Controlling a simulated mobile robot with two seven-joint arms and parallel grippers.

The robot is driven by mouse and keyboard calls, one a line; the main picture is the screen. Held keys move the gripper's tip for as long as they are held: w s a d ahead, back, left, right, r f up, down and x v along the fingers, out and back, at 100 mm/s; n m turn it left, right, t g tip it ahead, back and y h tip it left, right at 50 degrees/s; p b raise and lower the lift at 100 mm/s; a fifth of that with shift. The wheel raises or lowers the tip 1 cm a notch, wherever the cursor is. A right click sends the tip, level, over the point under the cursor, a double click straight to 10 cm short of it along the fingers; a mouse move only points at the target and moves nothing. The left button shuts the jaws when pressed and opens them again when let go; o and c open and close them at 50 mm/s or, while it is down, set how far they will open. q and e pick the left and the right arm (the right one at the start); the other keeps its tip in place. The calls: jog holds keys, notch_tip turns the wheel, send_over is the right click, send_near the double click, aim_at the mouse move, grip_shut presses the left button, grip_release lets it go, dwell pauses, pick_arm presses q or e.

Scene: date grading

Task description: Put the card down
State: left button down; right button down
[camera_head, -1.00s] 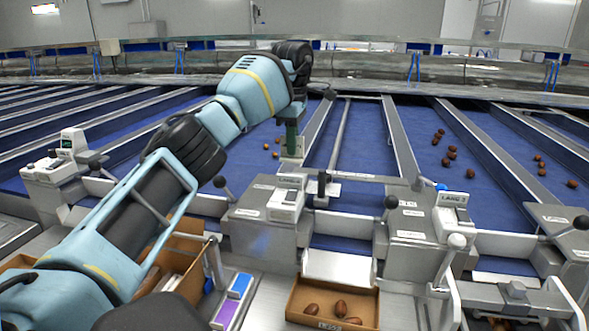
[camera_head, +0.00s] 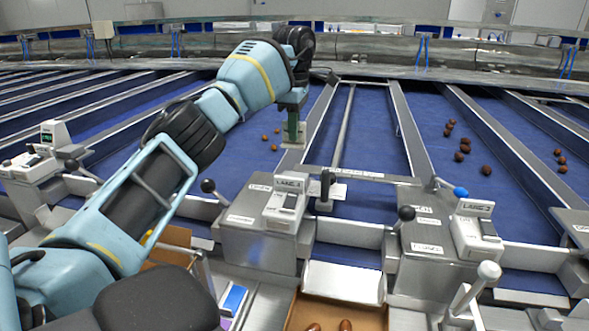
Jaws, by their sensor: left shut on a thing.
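My left gripper (camera_head: 293,138) hangs fingers down at the end of my left arm, over the divider beside a blue belt lane behind the middle lane unit. Its fingers are shut on a small pale piece, which I take to be the card (camera_head: 291,147). Only a little of it shows, and its face cannot be read. I cannot tell whether it touches the surface below. My right gripper is not in view.
Lane units (camera_head: 262,215) with black-knobbed levers stand in front of blue belts (camera_head: 375,130). Dates (camera_head: 464,150) lie on the right belts. A brown tray (camera_head: 365,318) with dates is at bottom. A blue and white box (camera_head: 233,300) sits left of it.

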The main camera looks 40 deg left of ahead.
aim_at(294, 143)
pick_arm(q)
notch_tip(294, 143, down, 4)
jog(key=shift+r, duration=0.1)
jog(key=shift+f, duration=0.5)
notch_tip(294, 143, down, 4)
jog(key=shift+a+r, duration=0.1)
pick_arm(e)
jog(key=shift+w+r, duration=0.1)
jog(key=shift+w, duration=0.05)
pick_arm(q)
jog(key=shift+f, duration=0.25)
jog(key=c, duration=1.6)
grip_release()
jog(key=shift+o, duration=0.2)
jog(key=shift+r, duration=0.15)
